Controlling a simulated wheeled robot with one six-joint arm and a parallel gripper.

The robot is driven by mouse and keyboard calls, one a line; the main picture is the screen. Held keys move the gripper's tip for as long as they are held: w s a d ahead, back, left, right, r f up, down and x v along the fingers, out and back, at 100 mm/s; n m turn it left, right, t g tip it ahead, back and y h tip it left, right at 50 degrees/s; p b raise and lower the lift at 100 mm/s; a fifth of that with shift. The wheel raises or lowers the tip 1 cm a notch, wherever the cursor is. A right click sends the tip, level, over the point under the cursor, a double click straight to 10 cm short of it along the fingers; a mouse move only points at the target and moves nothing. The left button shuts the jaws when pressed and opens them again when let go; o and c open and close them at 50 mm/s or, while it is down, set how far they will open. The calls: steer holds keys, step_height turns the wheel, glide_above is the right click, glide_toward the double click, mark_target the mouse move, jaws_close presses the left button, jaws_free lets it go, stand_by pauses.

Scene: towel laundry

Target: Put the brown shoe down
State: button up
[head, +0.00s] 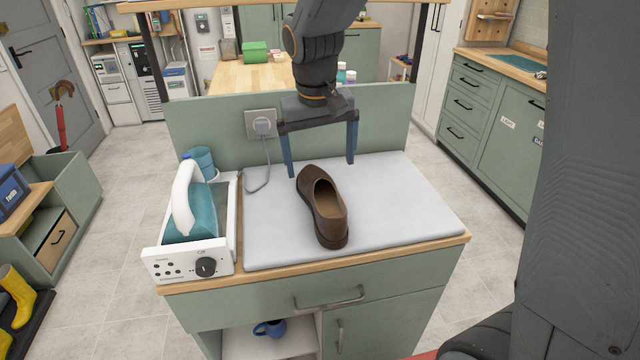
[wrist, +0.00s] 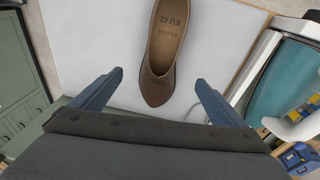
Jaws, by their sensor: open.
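The brown shoe (head: 323,206) sits upright on the light grey pad (head: 405,200) on top of the green cabinet. Its opening faces up and its toe points to the back, toward my gripper. My gripper (head: 321,168) is open and empty, pointing down above the far part of the pad, with its fingers spread wide. In the wrist view the shoe (wrist: 158,80) lies ahead of the gap between the two blue fingers (wrist: 157,92), its toe nearest the gripper. I see no contact between fingers and shoe.
A steam iron (head: 190,205) stands on its white base (head: 190,264) left of the pad. A wall socket with a plug (head: 262,125) and cord is on the green back panel (head: 210,120). The pad's right side is clear.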

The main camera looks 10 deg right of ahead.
mark_target(322, 192)
steer(key=shift+m+g+y, duration=0.3)
steer(key=shift+g+y, duration=0.1)
steer(key=shift+g, duration=0.4)
steer(key=w+f, duration=0.1)
steer(key=w+d+f, duration=0.1)
steer(key=f, duration=0.1)
steer(key=shift+w+f, duration=0.15)
steer(key=shift+w, duration=0.05)
steer(key=shift+s+a+f+p, duration=0.1)
steer(key=shift+f+p, duration=0.45)
steer(key=shift+f, duration=1.4)
steer(key=shift+s+f+p, duration=0.1)
steer(key=shift+f+p, duration=0.4)
steer(key=shift+f, duration=1.45)
steer(key=c, duration=1.5)
